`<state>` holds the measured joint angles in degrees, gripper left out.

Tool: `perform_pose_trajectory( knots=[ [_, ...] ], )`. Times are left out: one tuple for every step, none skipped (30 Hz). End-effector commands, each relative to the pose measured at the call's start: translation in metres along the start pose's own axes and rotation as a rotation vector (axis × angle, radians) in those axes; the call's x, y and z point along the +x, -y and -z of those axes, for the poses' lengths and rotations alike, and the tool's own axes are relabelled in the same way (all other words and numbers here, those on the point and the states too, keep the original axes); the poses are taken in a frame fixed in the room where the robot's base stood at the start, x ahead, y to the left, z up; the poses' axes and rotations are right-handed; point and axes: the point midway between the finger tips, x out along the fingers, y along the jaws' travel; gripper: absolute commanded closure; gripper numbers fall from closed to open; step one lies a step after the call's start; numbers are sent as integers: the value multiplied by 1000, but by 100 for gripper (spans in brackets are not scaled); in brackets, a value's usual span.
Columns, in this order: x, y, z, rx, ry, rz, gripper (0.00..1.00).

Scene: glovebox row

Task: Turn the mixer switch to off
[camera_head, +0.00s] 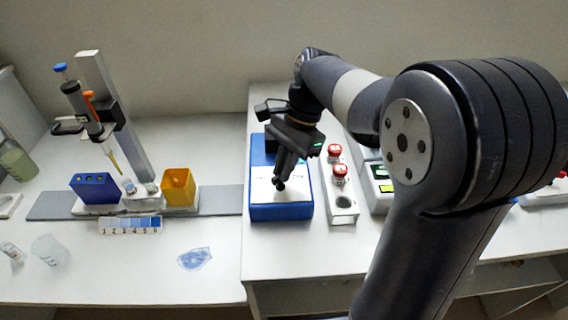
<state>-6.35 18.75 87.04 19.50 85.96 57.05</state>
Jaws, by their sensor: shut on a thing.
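The mixer (281,212) is a blue box with a white top, standing near the left edge of the right-hand table. My gripper (279,183) points down over the front part of its white top. Its dark fingers are shut on the mixer switch, a small dark part low at the fingertips. The fingers hide most of the switch, so I cannot tell which position it is turned to. My gripper and wrist also cover part of the back of the mixer.
A grey box with red buttons (340,170) stands close to the right of the mixer. A device with a green display (386,189) is beyond it, partly behind my arm. On the left table are a pipette stand (112,110), a blue box (95,188) and a yellow container (178,187).

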Motion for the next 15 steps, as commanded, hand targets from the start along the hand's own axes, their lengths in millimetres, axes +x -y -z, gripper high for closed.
perform_pose_trajectory(
  knots=[
    [-3,0,-1,-17,1,-10,100],
    [-3,0,-1,-30,1,-16,100],
    [-3,1,-2,-49,2,-24,100],
    [-4,1,-2,-65,2,-31,100],
    [-4,1,-2,-83,2,-38,100],
    [-4,1,-2,-109,2,-50,100],
    [-4,2,-2,-129,2,-58,100],
    [-4,2,-2,-150,2,-67,100],
    [-4,2,-3,-179,3,-79,100],
    [-4,2,-3,-201,3,-88,100],
    [-4,3,-3,-222,3,-97,100],
    [-4,3,-2,-251,2,-109,100],
    [-4,3,-2,-273,2,-117,100],
    [-4,4,-2,-293,2,-126,100],
    [-4,4,-2,-321,3,-137,100]
  ],
)
